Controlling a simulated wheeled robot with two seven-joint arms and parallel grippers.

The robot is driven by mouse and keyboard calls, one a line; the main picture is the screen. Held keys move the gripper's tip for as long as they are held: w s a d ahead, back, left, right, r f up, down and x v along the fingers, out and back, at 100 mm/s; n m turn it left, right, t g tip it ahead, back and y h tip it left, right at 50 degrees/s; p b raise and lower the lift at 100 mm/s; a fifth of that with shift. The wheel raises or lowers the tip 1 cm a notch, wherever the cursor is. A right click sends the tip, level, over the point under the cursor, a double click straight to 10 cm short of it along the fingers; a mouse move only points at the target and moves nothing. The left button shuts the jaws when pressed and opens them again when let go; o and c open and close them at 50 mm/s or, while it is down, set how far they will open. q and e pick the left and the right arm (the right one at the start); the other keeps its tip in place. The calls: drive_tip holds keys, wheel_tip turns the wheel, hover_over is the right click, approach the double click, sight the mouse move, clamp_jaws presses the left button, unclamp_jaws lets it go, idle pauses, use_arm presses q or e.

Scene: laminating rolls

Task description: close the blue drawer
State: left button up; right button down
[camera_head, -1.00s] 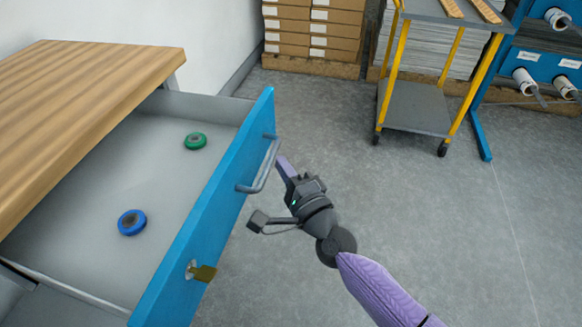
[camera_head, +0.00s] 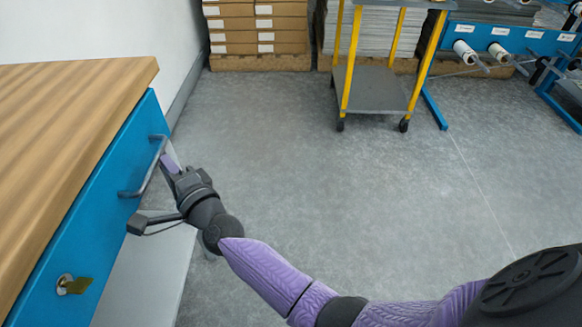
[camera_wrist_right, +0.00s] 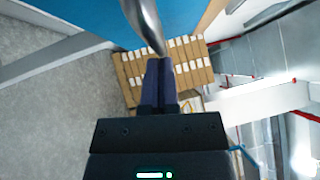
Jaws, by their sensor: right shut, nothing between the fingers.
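The blue drawer (camera_head: 75,235) sits under the wooden worktop in the head view, its front close against the worktop edge and no interior showing. Its grey bar handle (camera_head: 146,172) is on the front, and it also shows in the right wrist view (camera_wrist_right: 143,22). A brass key (camera_head: 75,286) sticks out of its lock. My right gripper (camera_head: 168,160) is shut and empty, with its fingertips at the handle, close beside the bar. In the right wrist view its fingers (camera_wrist_right: 159,65) are together just below the bar; I cannot tell if they touch it. My left gripper is not in view.
The wooden worktop (camera_head: 60,110) fills the left. A yellow-legged trolley (camera_head: 375,90) stands at the back, beside stacked cardboard boxes (camera_head: 260,28). A blue rack with rolls (camera_head: 510,40) is at the back right. The grey floor between is open.

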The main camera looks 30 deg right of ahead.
drive_tip(key=shift+w+a, duration=0.45)
drive_tip(key=shift+a, duration=0.25)
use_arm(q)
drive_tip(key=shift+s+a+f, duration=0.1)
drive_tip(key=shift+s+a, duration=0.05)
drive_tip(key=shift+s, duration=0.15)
use_arm(e)
drive_tip(key=shift+w+a+r, duration=0.1)
drive_tip(key=shift+a, duration=0.1)
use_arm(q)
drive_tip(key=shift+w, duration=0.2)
use_arm(e)
drive_tip(key=shift+r, duration=0.1)
